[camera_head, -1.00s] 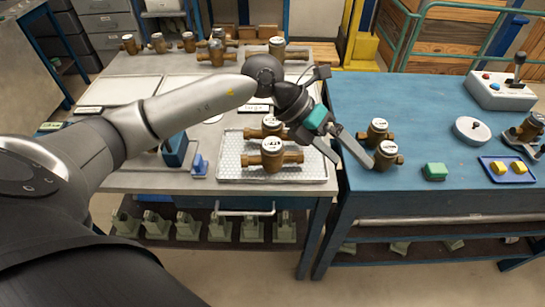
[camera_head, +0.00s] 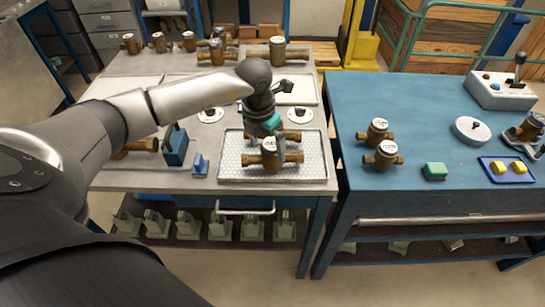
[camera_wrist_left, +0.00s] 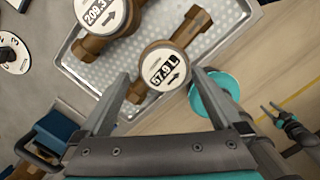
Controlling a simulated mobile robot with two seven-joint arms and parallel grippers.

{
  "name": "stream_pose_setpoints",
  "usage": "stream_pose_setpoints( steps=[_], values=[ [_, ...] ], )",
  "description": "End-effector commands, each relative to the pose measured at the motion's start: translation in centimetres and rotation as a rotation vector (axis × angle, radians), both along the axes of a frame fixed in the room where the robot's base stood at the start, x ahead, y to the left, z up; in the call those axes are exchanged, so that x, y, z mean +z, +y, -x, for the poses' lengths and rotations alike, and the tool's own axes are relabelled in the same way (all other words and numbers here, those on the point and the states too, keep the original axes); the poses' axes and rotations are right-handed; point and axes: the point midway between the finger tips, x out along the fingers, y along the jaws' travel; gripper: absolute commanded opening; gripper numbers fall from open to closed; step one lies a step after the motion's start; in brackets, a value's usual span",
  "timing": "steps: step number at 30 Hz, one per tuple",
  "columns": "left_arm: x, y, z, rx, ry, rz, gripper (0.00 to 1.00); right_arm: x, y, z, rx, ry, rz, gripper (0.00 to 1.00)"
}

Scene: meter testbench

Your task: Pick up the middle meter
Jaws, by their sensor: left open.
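Two brass meters with white dials are in the silver tray (camera_head: 230,172): a front meter (camera_head: 272,155) and a rear meter (camera_head: 293,135) partly hidden by my gripper. My left gripper (camera_head: 272,134) is over the tray, its fingers mostly hidden in the head view. In the left wrist view it is open (camera_wrist_left: 160,76), with its fingers on either side of a meter reading 57.9 L (camera_wrist_left: 166,66). Whether they touch it I cannot tell. Another meter, reading 209.3 (camera_wrist_left: 102,20), lies beyond at the upper left. My right gripper is out of view.
Two more meters (camera_head: 378,130) (camera_head: 386,155) stand on the blue bench (camera_head: 350,105) at right, beside a green block (camera_head: 434,172). A blue fixture (camera_head: 175,147) stands left of the tray. Several meters line the back of the grey table. A gap separates the two benches.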

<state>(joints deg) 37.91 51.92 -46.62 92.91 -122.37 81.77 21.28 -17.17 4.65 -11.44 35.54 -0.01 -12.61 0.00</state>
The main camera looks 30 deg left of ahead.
Motion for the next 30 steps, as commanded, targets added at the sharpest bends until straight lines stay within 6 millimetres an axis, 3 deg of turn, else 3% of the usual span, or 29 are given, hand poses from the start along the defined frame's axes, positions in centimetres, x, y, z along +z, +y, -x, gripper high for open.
stream_pose_setpoints(
  steps=[8,16,26,30],
  values=[
    [-1.9,-0.4,-0.4,0.001,0.002,0.003,1.00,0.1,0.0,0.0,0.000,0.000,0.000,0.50],
    [-5.3,-0.8,-1.3,0.000,0.002,0.003,1.00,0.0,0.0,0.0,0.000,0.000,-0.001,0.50],
    [-5.9,-0.8,-1.4,-0.001,0.000,0.002,1.00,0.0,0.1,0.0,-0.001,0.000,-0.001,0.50],
    [-5.9,-0.8,-1.4,-0.001,0.000,0.002,0.85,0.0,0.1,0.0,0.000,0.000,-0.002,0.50]
  ],
)
